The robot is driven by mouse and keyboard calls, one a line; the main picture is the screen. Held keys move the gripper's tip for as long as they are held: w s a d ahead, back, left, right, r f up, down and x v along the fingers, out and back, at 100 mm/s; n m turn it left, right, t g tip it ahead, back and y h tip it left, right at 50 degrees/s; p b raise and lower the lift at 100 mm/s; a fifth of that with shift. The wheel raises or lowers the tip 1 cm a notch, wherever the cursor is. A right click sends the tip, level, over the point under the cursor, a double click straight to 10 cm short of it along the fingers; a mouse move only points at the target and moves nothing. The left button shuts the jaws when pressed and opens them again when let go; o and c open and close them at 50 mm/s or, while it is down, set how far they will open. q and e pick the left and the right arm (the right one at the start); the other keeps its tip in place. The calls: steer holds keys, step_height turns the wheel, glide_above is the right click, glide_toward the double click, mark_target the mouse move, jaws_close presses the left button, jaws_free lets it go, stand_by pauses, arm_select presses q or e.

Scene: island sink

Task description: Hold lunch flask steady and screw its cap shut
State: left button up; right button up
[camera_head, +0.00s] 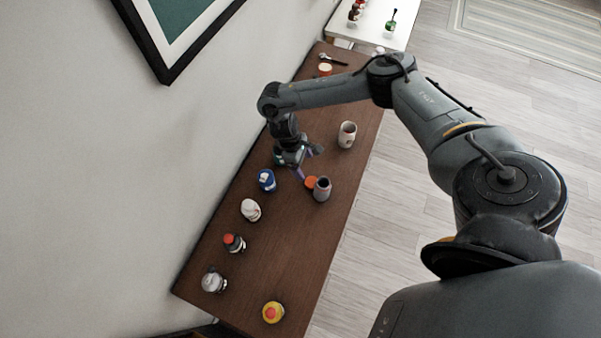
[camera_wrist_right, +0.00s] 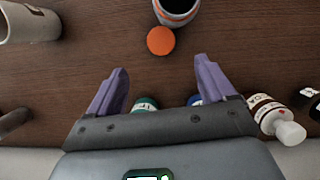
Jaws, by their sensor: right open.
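The lunch flask (camera_head: 322,194) stands open on the long brown table, a grey cylinder with a dark mouth. The orange cap (camera_head: 311,182) lies on the table right beside the flask. The cap also shows in the right wrist view (camera_wrist_right: 160,41), just below the flask there. My right gripper (camera_head: 309,163) is open and empty, its purple fingers (camera_wrist_right: 160,85) spread and pointing toward the cap, apart from it. My left gripper is not in view.
A white cup (camera_head: 347,134) stands beyond the flask. A blue container (camera_head: 266,180), a white one (camera_head: 250,210), a red-topped bottle (camera_head: 234,243) and a silver one (camera_head: 214,281) line the wall side. A yellow container (camera_head: 273,312) stands at the near end. The table between is clear.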

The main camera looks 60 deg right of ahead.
steer(key=shift+s+f, duration=0.1)
steer(key=b, duration=0.3)
glide_above(312, 182)
steer(key=w, duration=0.2)
steer(key=shift+a+f, duration=0.2)
steer(key=shift+f, duration=2.4)
steer(key=shift+f, duration=0.1)
steer(key=shift+s+f, duration=0.1)
steer(key=shift+f, duration=0.15)
steer(key=shift+b+x, duration=0.65)
steer(key=shift+x, duration=1.65)
steer(key=c, duration=1.2)
steer(key=shift+r+p, duration=2.05)
steer(key=shift+r, duration=3)
